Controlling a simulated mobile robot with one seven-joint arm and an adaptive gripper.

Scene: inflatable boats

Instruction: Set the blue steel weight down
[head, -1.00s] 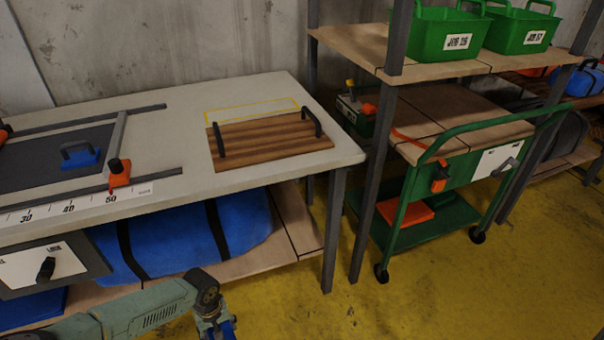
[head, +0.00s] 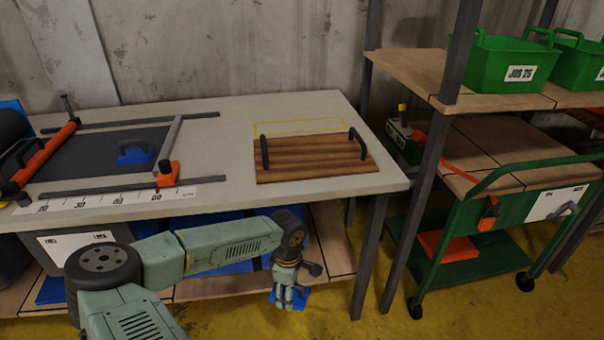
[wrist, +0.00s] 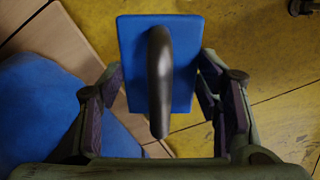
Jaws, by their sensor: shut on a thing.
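My gripper (head: 287,297) hangs low in front of the workbench, below the level of its top, and is shut on a blue steel weight (head: 299,300). In the wrist view the held weight (wrist: 185,82) is a flat blue block with a dark arched handle, between the two fingers of my gripper (wrist: 172,105). The exact finger contact is hard to see. A similar blue block with a handle (head: 135,153) sits on the dark mat on the workbench (head: 226,150).
A striped wooden board (head: 315,158) with two black handles lies at the bench's right end, before a yellow outlined rectangle (head: 290,127). Orange-ended rails (head: 166,173) frame the mat. A green cart (head: 470,230) and shelf post (head: 425,190) stand right. Blue bundles lie below.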

